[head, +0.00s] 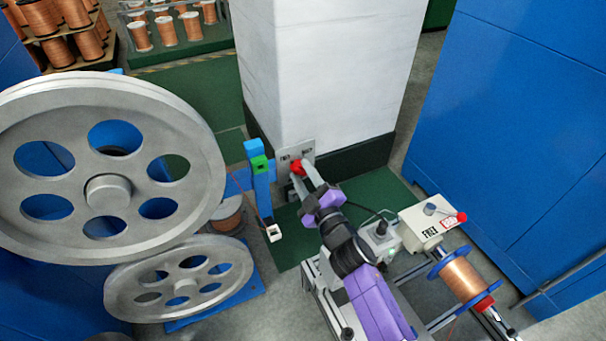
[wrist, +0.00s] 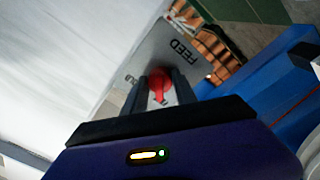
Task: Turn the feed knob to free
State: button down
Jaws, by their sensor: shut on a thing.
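The red knob (head: 298,167) is on a small grey plate (head: 309,148) at the foot of the white pillar. In the wrist view the knob (wrist: 158,82) sits between my fingertips, partly hidden by them. The plate (wrist: 168,45) carries two dark labels; one looks like "FEED", the other, partly covered, ends in "OLD". My gripper (head: 304,173) reaches the plate from the front right and is shut on the red knob; it also shows in the wrist view (wrist: 158,88). The knob's exact pointing direction is hard to tell.
A pale box (head: 424,226) marked "FREE" and a red label stands to the right, with a grey knob and a red-ended lever. Below it is a copper spool (head: 464,279). Large grey pulleys (head: 62,190) fill the left. A blue post (head: 261,185) stands close left of my gripper.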

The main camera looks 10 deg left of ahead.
jog(key=c, duration=1)
grip_release()
jog(key=p+v, duration=0.4)
jog(key=v, duration=0.3)
jog(key=shift+s+d+p, duration=0.25)
jog(key=shift+s+p, duration=0.05)
jog(key=shift+p, duration=0.1)
